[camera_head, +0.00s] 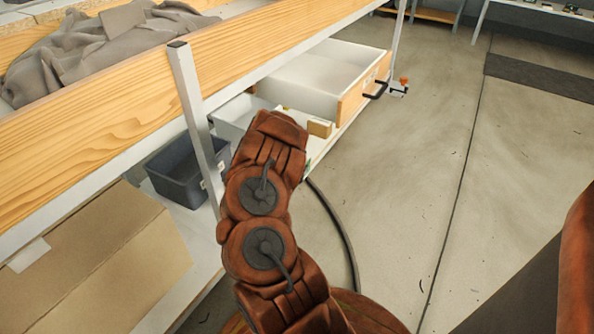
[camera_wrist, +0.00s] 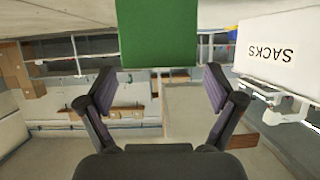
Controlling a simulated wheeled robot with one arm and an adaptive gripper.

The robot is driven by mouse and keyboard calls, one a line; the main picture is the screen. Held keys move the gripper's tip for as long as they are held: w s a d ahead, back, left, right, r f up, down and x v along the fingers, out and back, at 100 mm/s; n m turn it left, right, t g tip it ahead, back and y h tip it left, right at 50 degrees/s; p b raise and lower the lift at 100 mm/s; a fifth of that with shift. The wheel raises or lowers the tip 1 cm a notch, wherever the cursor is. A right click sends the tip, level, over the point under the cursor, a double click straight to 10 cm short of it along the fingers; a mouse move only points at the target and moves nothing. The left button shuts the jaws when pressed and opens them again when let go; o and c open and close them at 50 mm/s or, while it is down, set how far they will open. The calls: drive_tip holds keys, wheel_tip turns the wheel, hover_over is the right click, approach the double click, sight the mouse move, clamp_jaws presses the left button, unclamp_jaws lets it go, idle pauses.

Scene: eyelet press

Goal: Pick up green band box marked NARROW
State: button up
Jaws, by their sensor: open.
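A plain green box face (camera_wrist: 157,32) fills the top middle of the wrist view, in line with the gap between my fingers. No NARROW marking shows on it, so I cannot tell which band box it is. My gripper (camera_wrist: 160,90) is open, with a dark finger on each side and nothing between them. The green face appears just beyond the fingertips; I cannot tell whether they touch it. In the head view my arm hides the gripper, and only a small green sliver (camera_head: 307,165) shows beside it.
A white bin marked SACKS (camera_wrist: 270,50), upside down, stands close at the right of the wrist view. In the head view, an open drawer (camera_head: 310,85), a dark grey bin (camera_head: 180,175) and a small tan box (camera_head: 320,128) surround my arm under the wooden bench edge (camera_head: 90,115).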

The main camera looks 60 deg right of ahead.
drive_tip(key=b+x, duration=0.1)
drive_tip(key=x, duration=0.2)
drive_tip(key=shift+d+f, duration=0.1)
drive_tip(key=shift+f, duration=0.2)
drive_tip(key=shift+d, duration=0.3)
drive_tip(key=c, duration=1.4)
